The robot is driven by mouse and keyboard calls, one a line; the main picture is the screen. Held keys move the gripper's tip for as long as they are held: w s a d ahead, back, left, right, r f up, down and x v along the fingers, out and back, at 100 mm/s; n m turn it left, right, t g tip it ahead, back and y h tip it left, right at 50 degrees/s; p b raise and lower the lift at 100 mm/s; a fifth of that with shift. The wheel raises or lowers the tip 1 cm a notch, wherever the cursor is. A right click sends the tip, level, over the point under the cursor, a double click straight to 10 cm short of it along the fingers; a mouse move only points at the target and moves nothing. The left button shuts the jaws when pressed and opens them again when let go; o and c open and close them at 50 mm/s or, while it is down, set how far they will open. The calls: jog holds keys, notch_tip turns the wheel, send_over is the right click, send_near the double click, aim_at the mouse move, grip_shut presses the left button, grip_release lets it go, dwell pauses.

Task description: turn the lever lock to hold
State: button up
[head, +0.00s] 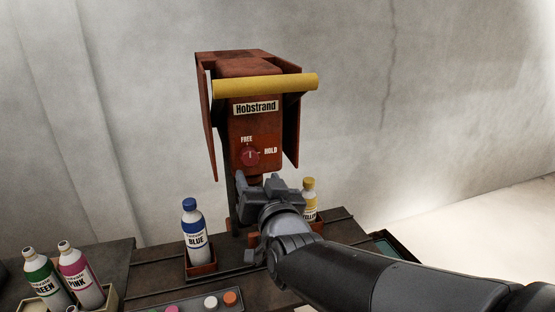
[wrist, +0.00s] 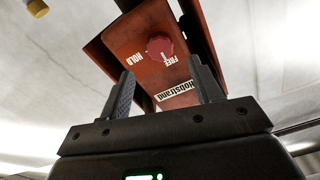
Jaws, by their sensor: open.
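The lever lock is a round red knob (head: 250,155) on the front of a rusty red housing marked Hobstrand (head: 256,125). FREE is printed above the knob and HOLD to its right. Its white mark points up towards FREE. My gripper (head: 268,184) is just below and in front of the knob, apart from it. In the wrist view the picture is upside down, and the knob (wrist: 160,47) shows beyond the two parted fingers (wrist: 160,80). The gripper is open with nothing between its fingers.
A yellow bar lever (head: 265,84) crosses the housing above the knob. Side plates flank the housing. Below stand a blue bottle (head: 194,232) and a yellow bottle (head: 309,200), partly behind my arm. Green (head: 42,278) and pink (head: 80,275) bottles stand at the lower left.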

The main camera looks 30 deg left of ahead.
aim_at(250, 161)
jog(key=shift+x, duration=4)
jog(key=shift+c, duration=0.5)
jog(key=c, duration=0.9)
